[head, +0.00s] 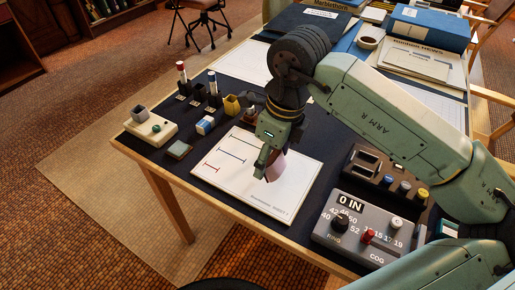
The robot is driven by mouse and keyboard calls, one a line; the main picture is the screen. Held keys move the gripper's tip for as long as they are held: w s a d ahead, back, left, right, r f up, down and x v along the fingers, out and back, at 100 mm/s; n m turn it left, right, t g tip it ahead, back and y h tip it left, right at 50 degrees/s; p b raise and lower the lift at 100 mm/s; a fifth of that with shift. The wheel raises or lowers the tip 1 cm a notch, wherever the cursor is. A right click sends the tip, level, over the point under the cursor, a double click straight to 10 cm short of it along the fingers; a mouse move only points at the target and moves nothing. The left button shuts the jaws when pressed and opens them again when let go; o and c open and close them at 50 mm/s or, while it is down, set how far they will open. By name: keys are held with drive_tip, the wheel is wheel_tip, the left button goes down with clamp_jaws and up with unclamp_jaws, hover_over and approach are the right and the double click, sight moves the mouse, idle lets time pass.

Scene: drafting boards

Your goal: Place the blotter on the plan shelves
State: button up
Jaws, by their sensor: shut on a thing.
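My gripper (267,168) points down over the white drawing sheet (230,178) on the dark table. No unit is plainly marked as the plan shelves; a dark wooden bookcase with books (101,12) stands at the far upper left, and a dark wooden unit (14,52) is at the left edge.
Small blocks and a beige device (151,127) stand left of the sheet. A grey control box (365,228) with knobs stands to the right. A blue box (428,27), papers and a bowl (370,38) fill the far table. A chair (198,22) stands behind; carpet at left is free.

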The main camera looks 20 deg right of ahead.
drive_tip(key=w, duration=0.1)
drive_tip(key=w+a, duration=0.1)
drive_tip(key=w, duration=0.1)
drive_tip(key=shift+w+p, duration=0.15)
drive_tip(key=shift+p, duration=0.15)
drive_tip(key=shift+w+a+f, duration=0.1)
drive_tip(key=shift+w+f, duration=0.2)
drive_tip(key=shift+w, duration=0.15)
wheel_tip(320, 180, down, 3)
drive_tip(key=shift+p, duration=0.65)
drive_tip(key=shift+f, duration=0.15)
drive_tip(key=shift+f+b, duration=0.2)
drive_tip(key=shift+b, duration=0.1)
drive_tip(key=o, duration=1.3)
